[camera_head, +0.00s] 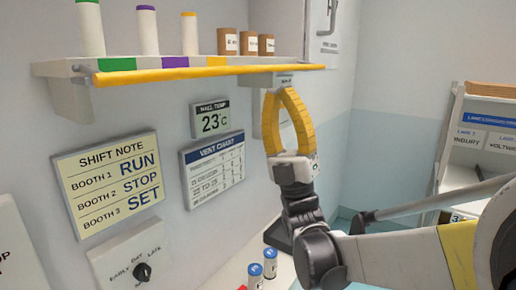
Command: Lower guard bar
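A long yellow bar (200,72), which looks like the guard bar, runs along the front of the wall shelf, in front of its colour-marked edge. My gripper (284,92) has yellow fingers that point up, with their tips together just below the right part of the bar. The fingers look shut, with nothing visible between the tips. I see a gap in the picture between the tips and the bar, but I cannot tell their distance in depth.
The shelf (60,90) holds white cylinders with coloured caps (147,30) and small brown jars (248,43). Below are a shift note (110,185), a vent chart (213,168), a temperature display (210,119) and a dial (142,271). Blue-topped containers (270,263) stand low. A shelving unit (480,150) stands right.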

